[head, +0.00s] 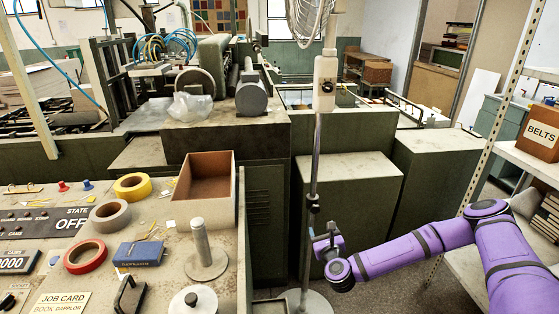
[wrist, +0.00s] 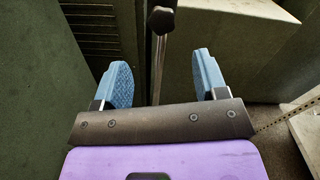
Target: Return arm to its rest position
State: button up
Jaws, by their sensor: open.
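My gripper (wrist: 163,72) shows in the wrist view with its two blue fingers spread apart. Nothing is held between them. In the head view my purple arm (head: 420,252) reaches in from the right, bent low beside the grey console. Its wrist end is close to the upright stand pole (head: 316,160); I cannot tell whether they touch. The fingers are not clear in the head view.
The console at left holds tape rolls (head: 132,186), an open brown box (head: 203,178), a blue box (head: 139,253) and a metal spindle (head: 202,250). Green machine cabinets (head: 345,185) stand behind the pole. A shelf with a BELTS box (head: 540,131) is at right, close to my arm.

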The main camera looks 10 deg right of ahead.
notch_tip(320, 180, up, 5)
jog(key=a+n+g+y, duration=0.3)
jog(key=n+g+y, duration=0.3)
jog(key=n, duration=0.8)
jog(key=s+d+r+n+g+h, duration=0.25)
jog(key=s+r+n, duration=0.2)
jog(key=r, duration=0.45)
jog(key=s+d+r+n+g+h, duration=0.1)
jog(key=s+d+r+n+h, duration=0.15)
jog(key=r+n, duration=0.4)
jog(key=s+d+r+n+g+h, duration=0.1)
jog(key=s+d+r+n+g, duration=0.2)
jog(key=r, duration=0.7)
jog(key=s+r+n, duration=0.1)
jog(key=s+r, duration=0.4)
jog(key=s, duration=0.4)
jog(key=s+d+r+n, duration=0.1)
jog(key=s+r+n, duration=0.1)
jog(key=s+r, duration=0.3)
jog(key=s+d+r+n, duration=0.1)
jog(key=s+r, duration=0.4)
jog(key=s, duration=0.7)
jog(key=shift+s+r+n, duration=0.3)
jog(key=shift+s+n, duration=0.1)
